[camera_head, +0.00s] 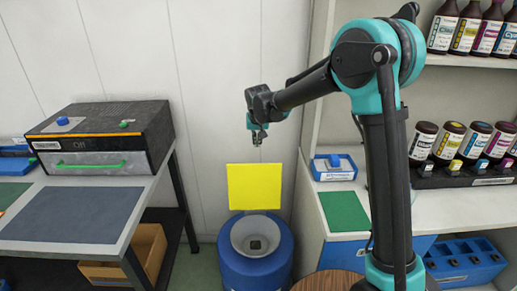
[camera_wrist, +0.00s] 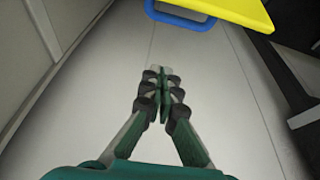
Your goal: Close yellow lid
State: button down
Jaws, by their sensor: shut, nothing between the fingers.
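The yellow lid (camera_head: 255,187) stands upright at the back of a round blue bin (camera_head: 229,262). The bin's pale funnel-shaped inside (camera_head: 240,237) shows, with a dark opening at its middle. My gripper (camera_head: 257,141) hangs above the lid's top edge in the head view, apart from it in the picture. In the wrist view my gripper (camera_wrist: 158,73) has its fingertips together with nothing between them. The yellow lid (camera_wrist: 228,8) is at the top right there, cut by the frame edge, with a blue looped part (camera_wrist: 180,20) beside it.
A dark box with a green handle (camera_head: 90,165) stands on the left table (camera_head: 130,232). Shelves with several bottles (camera_head: 445,145) and a counter with a green mat (camera_head: 344,211) are at the right. A pale wall (camera_head: 215,85) is behind the bin.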

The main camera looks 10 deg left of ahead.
notch_tip(320, 180, down, 8)
jog(key=shift+s+d+f, duration=0.15)
jog(key=shift+s+f, duration=0.1)
jog(key=shift+s, duration=0.2)
dwell(0.6)
